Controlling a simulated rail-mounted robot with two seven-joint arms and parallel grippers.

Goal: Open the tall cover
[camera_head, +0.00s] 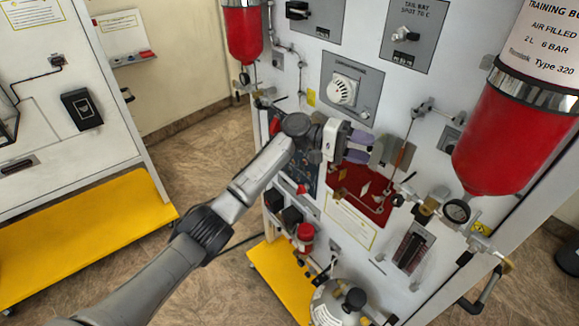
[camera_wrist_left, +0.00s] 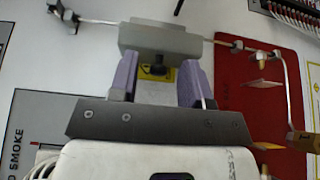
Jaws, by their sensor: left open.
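A grey, box-like cover (camera_head: 390,151) sits on the white panel just beyond my left gripper in the head view. It looks like the tall cover, though no label shows. The left wrist view also shows the open fingers (camera_wrist_left: 161,72) with nothing clamped. Any contact with the cover cannot be told. My right gripper is not in view.
A red plate (camera_head: 376,211) with fittings lies below the cover, and thin pipes run beside it. A white dial (camera_head: 341,90) is above. A large red cylinder (camera_head: 500,140) with a gauge (camera_head: 457,211) juts out at right. Open floor (camera_head: 190,160) lies left of the panel.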

